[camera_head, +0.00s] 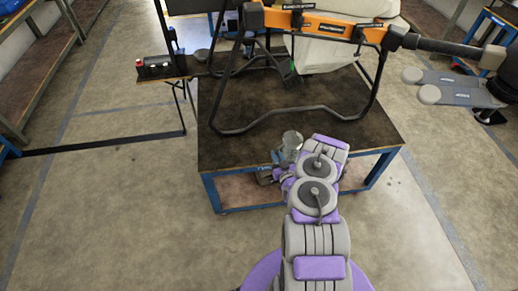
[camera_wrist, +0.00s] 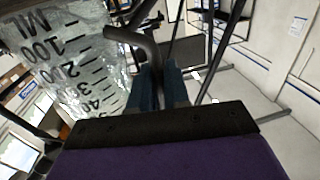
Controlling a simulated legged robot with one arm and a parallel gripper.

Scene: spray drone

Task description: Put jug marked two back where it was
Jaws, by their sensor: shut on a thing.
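A clear measuring jug (camera_head: 292,140) shows near the front edge of the table. In the wrist view the jug (camera_wrist: 75,55) fills the upper left, with black ML graduations on its wall, and looks tilted in that picture. No mark two can be made out. My gripper (camera_wrist: 160,85) is shut on the jug's dark handle (camera_wrist: 140,45). In the head view my gripper (camera_head: 281,160) is beside the jug, partly hidden by my arm. I cannot tell whether the jug touches the tabletop.
The table (camera_head: 228,150) has a dark brown top and blue legs. A large drone frame with an orange bar (camera_head: 320,25) and black landing legs stands on it. A grey propeller arm (camera_head: 455,90) reaches out to the right. A side shelf (camera_head: 165,72) holds small items.

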